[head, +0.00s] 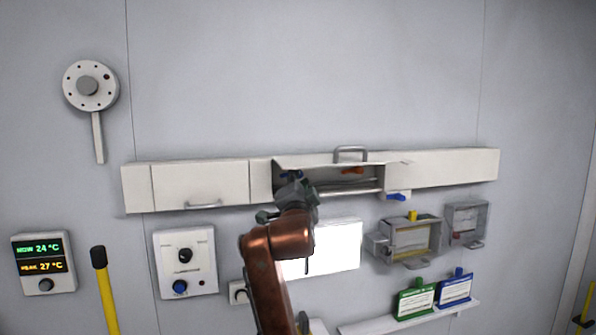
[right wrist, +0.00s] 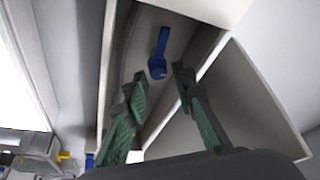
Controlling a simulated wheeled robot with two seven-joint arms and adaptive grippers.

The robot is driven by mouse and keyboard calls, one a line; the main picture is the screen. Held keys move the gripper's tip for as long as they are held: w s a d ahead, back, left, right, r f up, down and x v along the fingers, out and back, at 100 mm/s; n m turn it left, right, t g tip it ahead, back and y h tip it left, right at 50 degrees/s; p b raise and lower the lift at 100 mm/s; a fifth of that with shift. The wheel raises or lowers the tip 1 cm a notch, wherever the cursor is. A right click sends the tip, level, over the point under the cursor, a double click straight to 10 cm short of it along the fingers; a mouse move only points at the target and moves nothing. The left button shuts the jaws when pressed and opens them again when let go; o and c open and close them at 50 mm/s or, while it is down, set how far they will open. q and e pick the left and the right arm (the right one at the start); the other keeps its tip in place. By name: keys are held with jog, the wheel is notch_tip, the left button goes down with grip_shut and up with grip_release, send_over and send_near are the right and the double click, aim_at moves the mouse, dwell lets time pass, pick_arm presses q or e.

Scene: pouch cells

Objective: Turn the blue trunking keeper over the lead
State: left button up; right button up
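The white wall trunking (head: 450,168) has an open middle section. The blue keeper (right wrist: 158,55) lies inside it in the right wrist view, a narrow bar with a rounder end toward my gripper. In the head view a bit of it (head: 288,174) shows above my right gripper (head: 294,186). My right gripper (right wrist: 160,78) is open, its green-padded fingers on either side of the line to the keeper. The keeper appears just beyond the fingertips, with nothing between them. I cannot clearly tell the lead from the pale strips (head: 348,187) in the opening. My left gripper is not in view.
An orange piece (head: 352,170) sits in the opening, under a grey handle (head: 350,150). A blue piece (head: 397,197) hangs at the trunking's lower edge. Below are a bright white panel (head: 338,247), clear boxes (head: 410,238) and a shelf with green and blue holders (head: 415,298).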

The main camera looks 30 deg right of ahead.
jog(key=x, duration=0.2)
jog(key=shift+w+d+f+p, duration=0.1)
jog(key=shift+w+d+p, duration=0.15)
jog(key=shift+w+p, duration=0.1)
jog(key=shift+w, duration=0.4)
jog(key=shift+c, duration=0.8)
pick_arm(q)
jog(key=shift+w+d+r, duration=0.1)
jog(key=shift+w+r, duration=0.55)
pick_arm(e)
grip_shut()
